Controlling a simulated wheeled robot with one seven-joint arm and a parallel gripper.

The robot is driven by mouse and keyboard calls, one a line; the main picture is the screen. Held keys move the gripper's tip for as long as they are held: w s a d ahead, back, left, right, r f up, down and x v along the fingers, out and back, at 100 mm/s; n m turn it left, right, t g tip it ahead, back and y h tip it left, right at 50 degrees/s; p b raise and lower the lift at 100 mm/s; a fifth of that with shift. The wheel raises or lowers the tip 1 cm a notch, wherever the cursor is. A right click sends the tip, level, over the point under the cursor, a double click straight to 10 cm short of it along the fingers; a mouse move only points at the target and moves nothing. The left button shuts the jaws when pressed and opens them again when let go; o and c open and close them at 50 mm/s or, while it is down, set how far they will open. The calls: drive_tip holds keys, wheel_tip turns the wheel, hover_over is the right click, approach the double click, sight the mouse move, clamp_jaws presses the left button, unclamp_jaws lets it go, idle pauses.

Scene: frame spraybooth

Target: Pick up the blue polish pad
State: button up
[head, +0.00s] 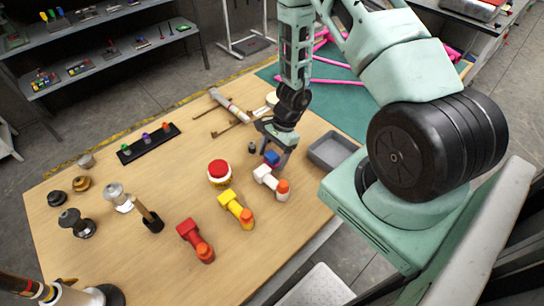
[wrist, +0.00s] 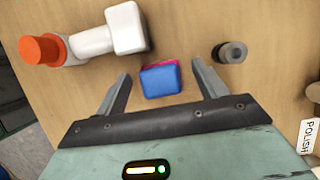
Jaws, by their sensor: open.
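The blue polish pad (wrist: 160,81) is a small blue block with a pink-red layer along its far edge. In the wrist view it lies on the wooden table between my two spread fingers, with gaps on both sides. My gripper (wrist: 161,84) is open, pointing down at the pad, and holds nothing. In the head view the blue pad (head: 271,158) shows between the fingers of my gripper (head: 274,154), just behind a white-and-orange bottle. How far the fingertips are above the table is hard to tell.
A small dark grey cylinder (wrist: 230,52) stands to the right. A grey tray (head: 333,150) sits right of my gripper.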

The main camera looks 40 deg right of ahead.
sight(272, 155)
drive_tip(key=shift+f, duration=0.15)
drive_tip(key=c, duration=1.1)
drive_tip(key=shift+c, duration=0.2)
wheel_tip(272, 155, up, 10)
drive_tip(key=shift+b, duration=0.65)
drive_tip(key=shift+o, duration=0.8)
